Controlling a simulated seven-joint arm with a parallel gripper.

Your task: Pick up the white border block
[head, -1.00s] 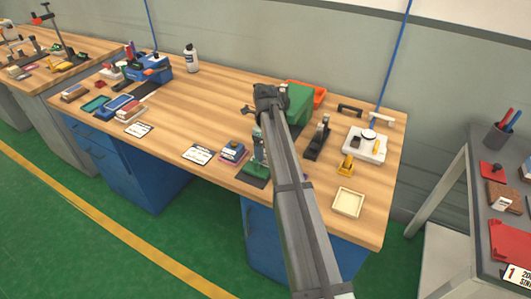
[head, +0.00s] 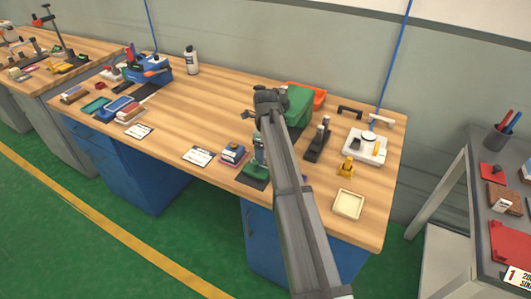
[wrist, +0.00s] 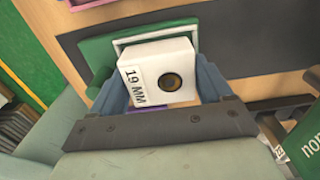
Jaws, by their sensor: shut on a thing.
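A white block (wrist: 148,58) with a "19 MM" label and a dark, brass-rimmed round hole sits between the blue-grey fingers of my gripper (wrist: 160,82) in the wrist view. My gripper is shut on it, with one finger on each side. In the head view my gripper (head: 264,106) is over the middle-right of the wooden bench, left of a green box (head: 295,103). The block cannot be made out there. What lies directly under the block is partly hidden.
A green tool (head: 256,170) stands on a dark mat near the front edge, close to my arm. A dark plane-like tool (head: 318,142), a white tray (head: 378,153) and a cream tray (head: 348,204) lie to the right. The bench middle-left (head: 200,110) is clear.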

